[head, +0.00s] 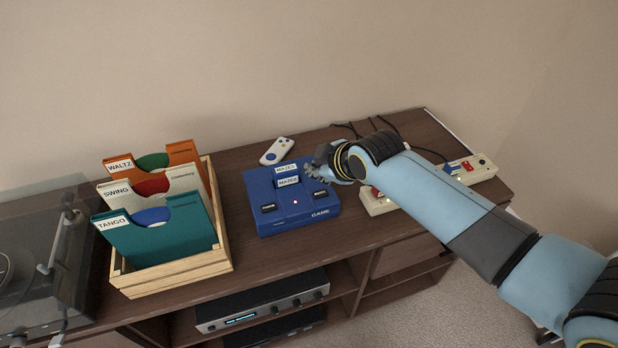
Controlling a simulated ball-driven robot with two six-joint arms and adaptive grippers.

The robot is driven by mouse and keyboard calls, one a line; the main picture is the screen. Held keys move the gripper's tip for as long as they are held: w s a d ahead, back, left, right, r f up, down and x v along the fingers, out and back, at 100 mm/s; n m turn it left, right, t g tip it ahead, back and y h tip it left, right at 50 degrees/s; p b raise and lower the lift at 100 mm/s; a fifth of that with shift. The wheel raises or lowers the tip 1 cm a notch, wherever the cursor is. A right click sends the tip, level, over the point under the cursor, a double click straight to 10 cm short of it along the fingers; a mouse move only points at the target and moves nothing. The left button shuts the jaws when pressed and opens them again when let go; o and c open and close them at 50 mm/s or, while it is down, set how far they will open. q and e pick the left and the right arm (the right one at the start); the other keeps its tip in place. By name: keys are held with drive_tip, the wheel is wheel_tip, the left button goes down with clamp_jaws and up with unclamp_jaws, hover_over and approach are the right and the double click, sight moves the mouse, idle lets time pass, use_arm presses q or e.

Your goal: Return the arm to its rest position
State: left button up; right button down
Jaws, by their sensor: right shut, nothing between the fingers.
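My right arm, light blue with dark bands, reaches in from the lower right over the wooden cabinet. My right gripper (314,172) is shut and empty. In the picture it lies at the upper right edge of the blue game console (296,221), close to the labelled cartridge (287,182) standing in it. I cannot tell whether the gripper touches the console. A small red light glows on the console's top. My left arm and gripper are not in view.
A wooden crate (178,277) with several labelled record sleeves stands left of the console. A turntable (40,265) is at far left. A white controller (276,151) lies behind the console. Cream controllers (480,172) with cables lie at right, one partly under my arm in view.

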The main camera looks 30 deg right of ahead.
drive_tip(key=s+a+r+m+g, duration=0.1)
drive_tip(key=s+r+m+g, duration=0.25)
drive_tip(key=s+r, duration=0.65)
drive_tip(key=s+a+r+m+g, duration=0.2)
drive_tip(key=s+r+m, duration=0.15)
drive_tip(key=s, duration=1.35)
drive_tip(key=s+d+f+m+g+b, duration=0.2)
drive_tip(key=f+b, duration=0.9)
drive_tip(key=f, duration=2.9)
drive_tip(key=s+d+f+b, duration=0.1)
drive_tip(key=s+f+b, duration=0.3)
drive_tip(key=s+f, duration=0.5)
drive_tip(key=s+d+f+b, duration=0.1)
drive_tip(key=s+f+b, duration=0.3)
drive_tip(key=s+f, duration=0.4)
wheel_tip(320, 180, down, 5)
drive_tip(key=shift+s+f+n+g, duration=0.1)
drive_tip(key=shift+s+n+g, duration=0.25)
drive_tip(key=shift+n, duration=0.05)
